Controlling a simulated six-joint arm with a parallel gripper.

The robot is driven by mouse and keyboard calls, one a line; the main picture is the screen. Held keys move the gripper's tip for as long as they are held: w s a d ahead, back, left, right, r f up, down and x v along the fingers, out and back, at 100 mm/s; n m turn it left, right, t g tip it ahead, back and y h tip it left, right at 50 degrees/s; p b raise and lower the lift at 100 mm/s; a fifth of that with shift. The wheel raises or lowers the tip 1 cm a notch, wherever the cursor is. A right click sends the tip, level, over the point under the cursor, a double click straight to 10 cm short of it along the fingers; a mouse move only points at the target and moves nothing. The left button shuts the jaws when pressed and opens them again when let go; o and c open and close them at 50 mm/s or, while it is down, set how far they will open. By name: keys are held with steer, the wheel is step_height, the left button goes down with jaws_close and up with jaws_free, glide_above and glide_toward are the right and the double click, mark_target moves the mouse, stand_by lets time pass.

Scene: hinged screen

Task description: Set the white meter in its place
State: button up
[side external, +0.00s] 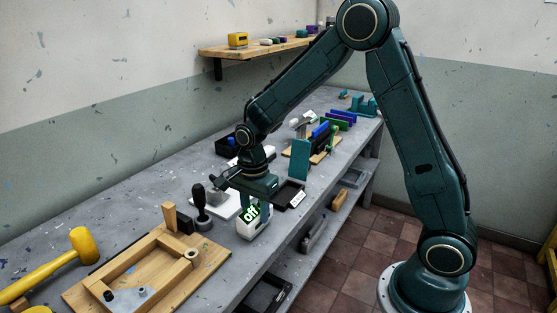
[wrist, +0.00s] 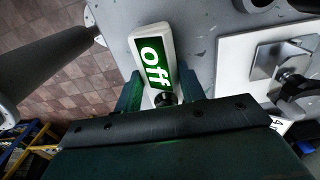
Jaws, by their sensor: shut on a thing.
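The white meter (side external: 254,229) has a lit green face that reads "off". It is at the front edge of the bench in the side view. In the wrist view the meter (wrist: 137,38) lies just beyond my fingers, with a dark round knob at its near end. My gripper (side external: 256,200) points down and is shut on the meter; in the wrist view my gripper's fingers (wrist: 161,88) stand on either side of it. I cannot tell whether the meter touches the bench. Its marked place is not clear to me.
A white plate (wrist: 238,60) with a metal clamp is beside the meter. A black tray (side external: 289,192) with a white label is behind it. A black-handled tool (side external: 199,200), a wooden frame (side external: 120,272) and a yellow mallet (side external: 84,244) stand left. The bench edge drops to a lower shelf.

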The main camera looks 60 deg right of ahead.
mark_target(255, 210)
steer(key=shift+f, duration=0.65)
steer(key=o, duration=1.1)
steer(key=shift+c, duration=0.2)
steer(key=shift+r, duration=0.1)
step_height(255, 210, up, 14)
stand_by(0.5)
steer(key=s+r+n+t, duration=0.2)
steer(key=s+r+n, duration=0.1)
steer(key=s+n, duration=0.6)
steer(key=s+a+r+n+t, duration=0.1)
steer(key=s+r+n+t, duration=0.2)
steer(key=s+n, duration=0.6)
steer(key=s, duration=0.4)
steer(key=shift+s+a+t, duration=0.25)
steer(key=shift+s+t, duration=0.05)
steer(key=shift+s, duration=0.05)
